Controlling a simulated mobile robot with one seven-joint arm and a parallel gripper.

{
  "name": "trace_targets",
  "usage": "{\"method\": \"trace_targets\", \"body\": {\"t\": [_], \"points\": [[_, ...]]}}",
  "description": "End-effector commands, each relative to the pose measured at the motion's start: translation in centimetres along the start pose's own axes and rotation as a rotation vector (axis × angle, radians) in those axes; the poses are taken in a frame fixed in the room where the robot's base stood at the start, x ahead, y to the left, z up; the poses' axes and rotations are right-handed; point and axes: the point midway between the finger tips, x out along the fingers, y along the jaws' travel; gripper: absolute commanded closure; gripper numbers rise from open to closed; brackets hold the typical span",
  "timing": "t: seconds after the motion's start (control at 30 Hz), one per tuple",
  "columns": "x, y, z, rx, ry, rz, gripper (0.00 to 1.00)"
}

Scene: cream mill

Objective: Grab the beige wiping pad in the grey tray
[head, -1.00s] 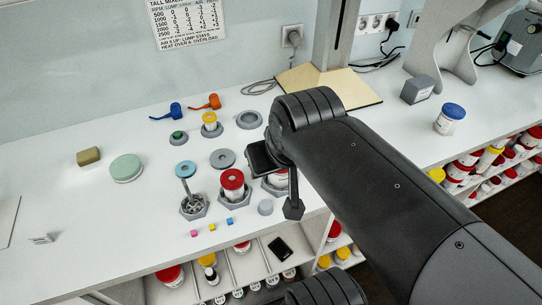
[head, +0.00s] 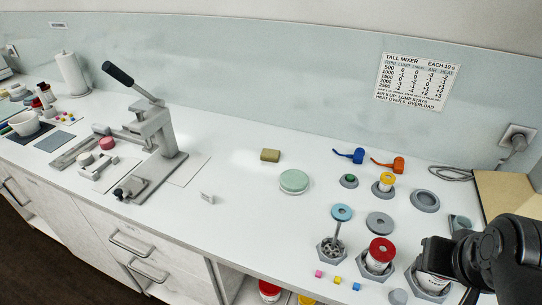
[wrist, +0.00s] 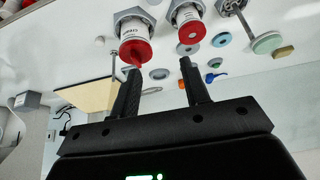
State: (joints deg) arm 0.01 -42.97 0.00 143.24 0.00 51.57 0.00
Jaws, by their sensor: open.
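A tan-beige block (head: 270,155), possibly the wiping pad, lies on the white counter behind a pale green disc (head: 294,181). It also shows at the right of the wrist view (wrist: 283,52). No grey tray is around it. Small pale and grey items (head: 18,91) stand at the far left end; I cannot tell whether a tray or a pad is among them. My gripper (wrist: 160,68) is open and empty, with a red-lidded jar (wrist: 136,50) beyond its fingers. In the head view my gripper is at the lower right, far from the tan block, its fingertips unclear.
A grey lever press (head: 155,135) stands left of centre. A paper roll (head: 72,73) and a white bowl (head: 24,123) are farther left. A red-lidded jar (head: 380,255), a blue-topped stand (head: 341,213) and several small cubes are near my gripper.

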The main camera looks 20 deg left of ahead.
Motion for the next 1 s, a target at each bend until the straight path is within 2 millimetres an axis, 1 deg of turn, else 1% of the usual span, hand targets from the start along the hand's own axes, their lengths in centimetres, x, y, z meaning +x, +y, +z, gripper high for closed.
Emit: {"method": "trace_targets", "body": {"t": [0.43, 0.93, 1.0], "points": [[0.00, 0.00, 0.00, 0.000, 0.000, 0.000, 0.57], [0.00, 0.00, 0.00, 0.000, 0.000, 0.000, 0.16], [0.00, 0.00, 0.00, 0.000, 0.000, 0.000, 0.15]]}}
